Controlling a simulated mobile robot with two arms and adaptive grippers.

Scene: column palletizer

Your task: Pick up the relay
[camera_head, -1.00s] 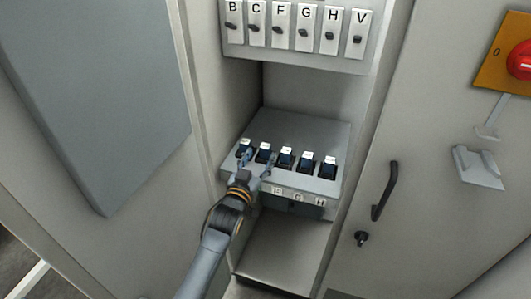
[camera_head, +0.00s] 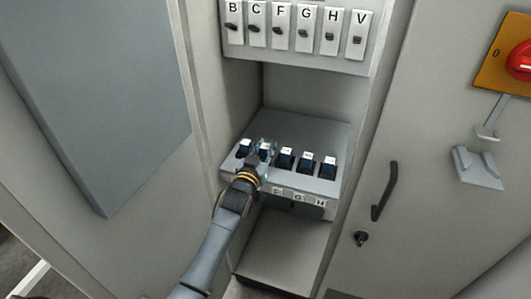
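Several small dark blue relays with white tops stand in a row on a grey shelf (camera_head: 326,133) inside the cabinet. My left gripper (camera_head: 262,150) is at the second relay from the left (camera_head: 265,146), with its fingers around or right beside it. My wrist hides the lower part of that relay, and I cannot tell whether the fingers touch it. The leftmost relay (camera_head: 244,147) is just left of the fingers. The third (camera_head: 286,158), fourth (camera_head: 306,162) and rightmost (camera_head: 328,167) relays stand free. My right gripper is not in view.
A panel of lettered switches (camera_head: 301,30) hangs above the shelf. Letter labels (camera_head: 298,198) line the shelf's front edge, partly hidden by my arm. Cabinet walls close in on both sides. A door with a black handle (camera_head: 385,190) and a red rotary switch (camera_head: 521,62) are at right.

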